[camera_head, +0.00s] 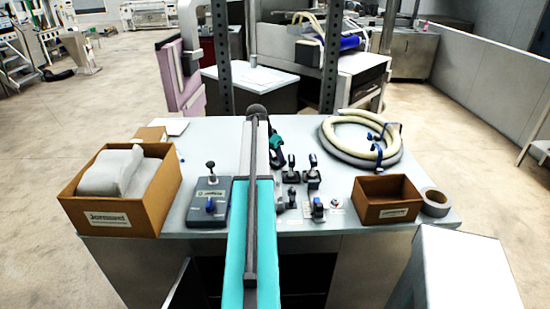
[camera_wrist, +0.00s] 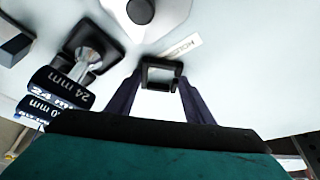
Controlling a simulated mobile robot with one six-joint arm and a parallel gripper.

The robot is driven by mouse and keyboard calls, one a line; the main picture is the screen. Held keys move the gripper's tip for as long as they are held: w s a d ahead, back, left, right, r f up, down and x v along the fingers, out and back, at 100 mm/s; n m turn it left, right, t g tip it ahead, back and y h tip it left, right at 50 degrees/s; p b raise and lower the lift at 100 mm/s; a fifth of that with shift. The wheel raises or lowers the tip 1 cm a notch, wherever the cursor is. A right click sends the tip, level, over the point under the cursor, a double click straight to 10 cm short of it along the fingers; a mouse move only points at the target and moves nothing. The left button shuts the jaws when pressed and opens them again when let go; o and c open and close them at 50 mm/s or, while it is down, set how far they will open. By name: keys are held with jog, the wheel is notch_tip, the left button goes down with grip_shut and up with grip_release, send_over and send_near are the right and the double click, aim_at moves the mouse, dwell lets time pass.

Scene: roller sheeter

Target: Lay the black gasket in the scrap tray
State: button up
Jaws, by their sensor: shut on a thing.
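A small black square ring, which looks like the black gasket (camera_wrist: 160,64), sits between the two dark fingertips of my gripper (camera_wrist: 159,84) in the wrist view. The fingers are shut on it, over or close to the pale tabletop beside a small printed label. I cannot tell whether it touches the table. In the head view my own arm hides much of the middle, and I cannot make out the gasket there. An open brown box (camera_head: 387,213) with a white label stands at the right of the table. It may be the scrap tray, but its label is unreadable.
Handled tools marked in mm (camera_wrist: 60,88) stand close to my gripper. A larger cardboard box (camera_head: 108,218) holds grey material at the left. A grey control box (camera_head: 209,203) stands beside it. Coiled hoses (camera_head: 352,152) and a tape roll (camera_head: 435,203) lie at the right.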

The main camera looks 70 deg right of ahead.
jog(key=shift+f, duration=0.2)
jog(key=o, duration=1)
jog(key=shift+r, duration=0.1)
jog(key=b+v, duration=0.2)
jog(key=v, duration=1)
jog(key=shift+r+b, duration=0.1)
jog(key=shift+b, duration=0.2)
